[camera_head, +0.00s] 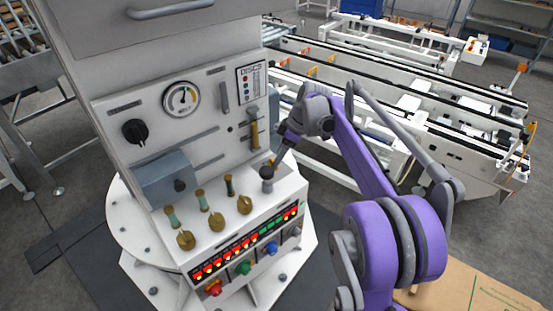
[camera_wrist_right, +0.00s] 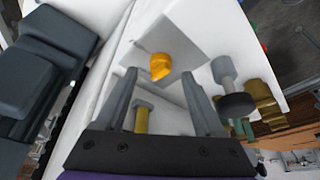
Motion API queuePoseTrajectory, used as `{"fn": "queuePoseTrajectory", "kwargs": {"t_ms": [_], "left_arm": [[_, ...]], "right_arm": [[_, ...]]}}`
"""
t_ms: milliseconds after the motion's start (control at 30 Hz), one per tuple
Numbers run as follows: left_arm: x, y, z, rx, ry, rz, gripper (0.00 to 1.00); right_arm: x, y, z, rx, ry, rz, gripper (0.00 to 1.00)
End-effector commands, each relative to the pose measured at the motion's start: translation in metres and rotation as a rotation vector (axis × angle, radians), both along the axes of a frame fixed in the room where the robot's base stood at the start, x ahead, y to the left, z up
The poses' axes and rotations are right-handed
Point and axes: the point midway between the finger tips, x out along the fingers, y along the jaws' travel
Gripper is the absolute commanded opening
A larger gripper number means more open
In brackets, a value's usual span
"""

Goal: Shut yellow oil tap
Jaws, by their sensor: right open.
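The yellow oil tap appears to be the small orange-yellow knob (camera_wrist_right: 160,66) on a grey plate in the right wrist view. My right gripper (camera_wrist_right: 159,80) is open, with its two fingers pointing toward the knob, which shows between and just beyond the fingertips. I cannot tell how far apart they are in depth. In the head view, my right gripper (camera_head: 274,160) is small and dark at the right end of the machine's ledge. My left gripper is not in view.
A yellow tube (camera_head: 254,132) is on the panel. Brass taps (camera_head: 216,220) line the ledge. A conveyor (camera_head: 400,75) stands behind.

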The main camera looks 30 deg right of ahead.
Motion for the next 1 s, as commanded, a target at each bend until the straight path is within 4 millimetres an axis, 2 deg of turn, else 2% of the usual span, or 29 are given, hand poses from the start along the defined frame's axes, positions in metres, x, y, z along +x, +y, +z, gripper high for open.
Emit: {"fn": "queuePoseTrajectory", "kwargs": {"t_ms": [200,400,567,1000], "left_arm": [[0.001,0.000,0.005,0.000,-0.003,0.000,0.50],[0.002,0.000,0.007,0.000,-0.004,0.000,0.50],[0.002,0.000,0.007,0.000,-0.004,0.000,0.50],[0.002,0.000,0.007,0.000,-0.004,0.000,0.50]], "right_arm": [[-0.012,-0.013,0.044,0.001,0.001,-0.002,0.70],[-0.020,-0.021,0.069,-0.001,-0.001,0.000,0.70],[-0.022,-0.023,0.076,0.000,0.000,0.000,0.70],[-0.022,-0.023,0.075,0.000,0.000,0.000,0.70]]}}
